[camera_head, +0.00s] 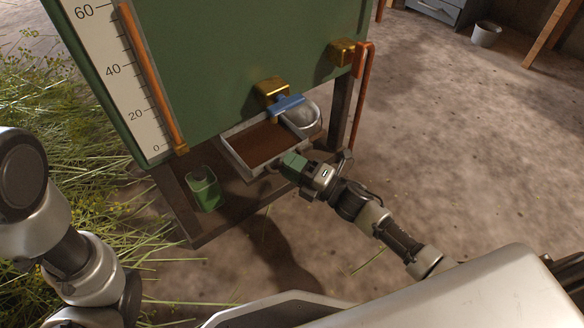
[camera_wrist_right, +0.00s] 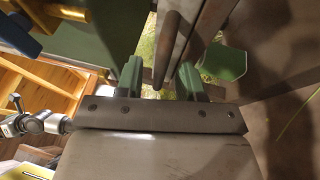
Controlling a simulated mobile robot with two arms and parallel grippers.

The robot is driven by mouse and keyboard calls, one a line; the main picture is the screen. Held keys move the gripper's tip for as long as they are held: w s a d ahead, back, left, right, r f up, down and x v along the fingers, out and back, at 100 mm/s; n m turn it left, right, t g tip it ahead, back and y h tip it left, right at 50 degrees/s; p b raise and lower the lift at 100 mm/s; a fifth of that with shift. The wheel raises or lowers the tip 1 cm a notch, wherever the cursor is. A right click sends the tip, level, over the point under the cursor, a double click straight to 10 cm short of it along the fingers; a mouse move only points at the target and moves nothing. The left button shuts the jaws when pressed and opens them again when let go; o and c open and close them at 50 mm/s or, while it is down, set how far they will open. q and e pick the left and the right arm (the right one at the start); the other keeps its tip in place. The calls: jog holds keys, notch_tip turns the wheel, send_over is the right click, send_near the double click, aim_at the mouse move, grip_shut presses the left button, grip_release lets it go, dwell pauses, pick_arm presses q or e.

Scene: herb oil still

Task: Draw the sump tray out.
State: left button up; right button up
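The sump tray (camera_head: 233,157) is a shallow metal tray with a brown inside, low under the green still body (camera_head: 215,60). My right gripper (camera_head: 290,164) is at its front edge, fingers toward the tray. In the right wrist view the two green fingers (camera_wrist_right: 158,68) stand apart, with a thin dark bar (camera_wrist_right: 168,38) along the tray's edge showing in the gap between them. The fingers look clear of the bar; whether either touches it cannot be told. My left arm shows at the left, but its gripper is out of view.
A brass spigot (camera_head: 271,89) with a blue lever (camera_head: 287,106) and a rounded metal vessel (camera_head: 304,117) are at the tray's back right. A copper pipe (camera_head: 363,90) hangs further right. The floor in front is clear.

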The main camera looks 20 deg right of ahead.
grip_shut()
jog(key=s+d+p, duration=0.4)
jog(key=s+p, duration=0.1)
jog(key=s, duration=0.6)
jog(key=shift+s+d, duration=0.15)
jog(key=shift+s, duration=0.2)
grip_release()
